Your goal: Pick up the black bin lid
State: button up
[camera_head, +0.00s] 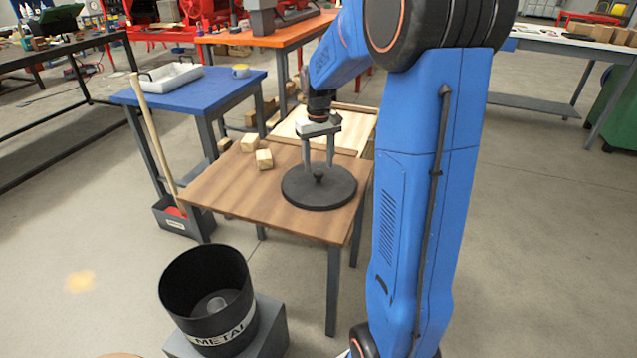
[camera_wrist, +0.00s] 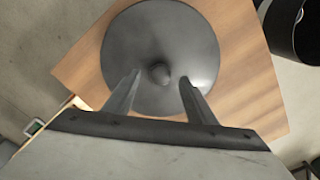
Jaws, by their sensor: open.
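The black bin lid (camera_head: 300,190) is a round dark disc with a small knob in its middle. It lies flat on the brown wooden table (camera_head: 230,200). My gripper (camera_head: 318,160) points down over the lid and is open, its two fingers apart. In the wrist view the lid (camera_wrist: 150,35) lies beyond the fingers, and its knob (camera_wrist: 159,72) shows between and a little ahead of the fingertips of my gripper (camera_wrist: 158,82). I cannot tell whether the fingertips touch the lid. Nothing is held.
Two wooden blocks (camera_head: 264,158) lie on the table at the back left. An open black bin marked METAL (camera_head: 208,305) stands in front, on a grey base. A blue table (camera_head: 195,90) with a white tray (camera_head: 168,77) is behind left. A long wooden handle (camera_head: 155,140) leans nearby.

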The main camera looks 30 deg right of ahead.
aim_at(319, 179)
jog(key=shift+f, duration=1.2)
jog(key=shift+c, duration=0.6)
grip_shut()
jog(key=shift+r, duration=0.1)
